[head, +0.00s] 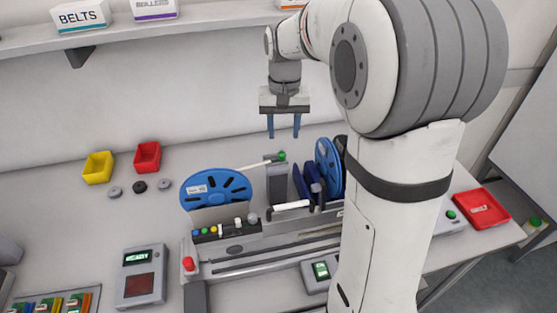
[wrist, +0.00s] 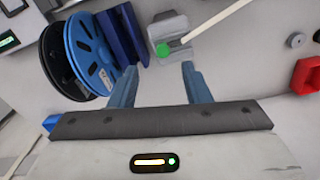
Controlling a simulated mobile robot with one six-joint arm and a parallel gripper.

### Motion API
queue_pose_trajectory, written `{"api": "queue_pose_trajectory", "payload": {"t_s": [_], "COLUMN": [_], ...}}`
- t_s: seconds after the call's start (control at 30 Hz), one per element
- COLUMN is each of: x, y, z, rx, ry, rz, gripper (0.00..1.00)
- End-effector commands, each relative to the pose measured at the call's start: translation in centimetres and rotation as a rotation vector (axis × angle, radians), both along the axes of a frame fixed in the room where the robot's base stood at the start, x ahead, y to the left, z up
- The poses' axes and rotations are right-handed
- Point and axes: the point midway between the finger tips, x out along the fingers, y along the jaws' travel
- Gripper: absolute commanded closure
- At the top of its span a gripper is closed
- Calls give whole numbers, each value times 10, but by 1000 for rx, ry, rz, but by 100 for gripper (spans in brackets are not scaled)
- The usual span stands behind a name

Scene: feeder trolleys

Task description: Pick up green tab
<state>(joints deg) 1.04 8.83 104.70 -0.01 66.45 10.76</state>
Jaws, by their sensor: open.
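The green tab (head: 282,155) is a small green piece at the top of a grey post (head: 277,185), beside the end of a pale rod (head: 254,164). In the wrist view the green tab (wrist: 163,50) shows as a round green spot on the grey block, just beyond the fingertips and roughly between their lines. My gripper (head: 284,136) is open and empty, pointing down above the tab and apart from it. In the wrist view both blue fingers of my gripper (wrist: 158,67) are spread wide with nothing between them.
A blue reel (head: 215,187) stands left of the post, and upright blue reels (head: 328,168) stand close on its right. Yellow (head: 98,168) and red (head: 148,157) bins sit behind left. A red tray (head: 481,208) lies far right. A shelf (head: 190,35) runs above.

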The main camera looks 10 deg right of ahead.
Motion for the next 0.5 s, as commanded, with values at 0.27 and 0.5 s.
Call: {"api": "queue_pose_trajectory", "payload": {"t_s": [0.27,0.5], "x": [1,2], "y": [4,5], "z": [-33,-64], "rx": [0,0], "ry": [5,2], "rz": [4,4], "gripper": [57,57]}}
